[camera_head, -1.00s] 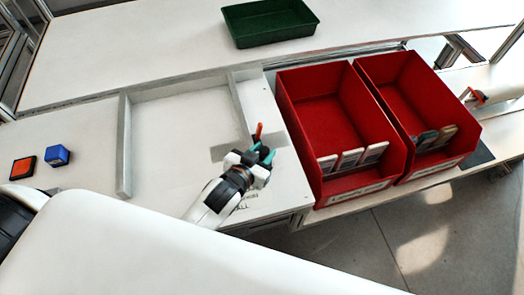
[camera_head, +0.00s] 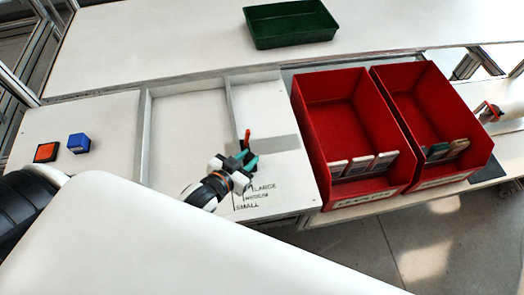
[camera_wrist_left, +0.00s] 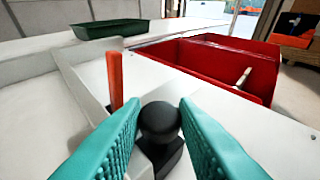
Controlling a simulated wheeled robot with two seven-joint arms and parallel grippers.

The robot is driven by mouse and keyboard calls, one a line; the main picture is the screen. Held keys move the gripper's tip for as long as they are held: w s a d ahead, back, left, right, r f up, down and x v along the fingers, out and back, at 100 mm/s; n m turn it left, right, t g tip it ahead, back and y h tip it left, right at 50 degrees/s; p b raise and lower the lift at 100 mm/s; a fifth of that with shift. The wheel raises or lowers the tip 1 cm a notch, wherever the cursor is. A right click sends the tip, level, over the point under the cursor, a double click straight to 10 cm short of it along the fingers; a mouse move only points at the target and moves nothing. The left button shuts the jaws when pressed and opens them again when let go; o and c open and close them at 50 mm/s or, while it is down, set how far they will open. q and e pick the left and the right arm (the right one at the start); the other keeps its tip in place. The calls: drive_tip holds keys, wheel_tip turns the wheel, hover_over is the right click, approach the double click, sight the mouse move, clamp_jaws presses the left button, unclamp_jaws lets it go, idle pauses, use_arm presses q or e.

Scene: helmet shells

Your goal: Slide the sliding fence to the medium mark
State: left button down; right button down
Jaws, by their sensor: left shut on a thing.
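The sliding fence (camera_head: 233,99) is a low pale wall closing the right side of a shallow white bay. An upright orange-red pointer (camera_head: 247,136) stands beside my left gripper (camera_head: 243,161). In the left wrist view, the gripper's teal fingers (camera_wrist_left: 159,125) are shut around a black knob (camera_wrist_left: 160,122), with the orange pointer (camera_wrist_left: 115,80) just left of it. Printed marks LARGE (camera_head: 264,188), MEDIUM (camera_head: 257,196) and SMALL (camera_head: 247,206) lie on the white surface just below and right of the gripper. Which mark the fence lines up with cannot be told.
Two red bins (camera_head: 345,100) (camera_head: 425,95) holding several small pieces stand to the right. A green tray (camera_head: 290,38) sits at the back. A blue block (camera_head: 78,143) and an orange-topped block (camera_head: 46,152) lie at left. A grey strip (camera_head: 272,145) crosses the surface right of the gripper.

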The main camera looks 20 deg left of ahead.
use_arm(q)
drive_tip(key=c, duration=1.4)
unclamp_jaws()
drive_tip(key=shift+s, duration=0.15)
drive_tip(key=b+v, duration=0.2)
drive_tip(key=v, duration=0.9)
drive_tip(key=shift+s+r, duration=0.15)
drive_tip(key=shift+s, duration=0.2)
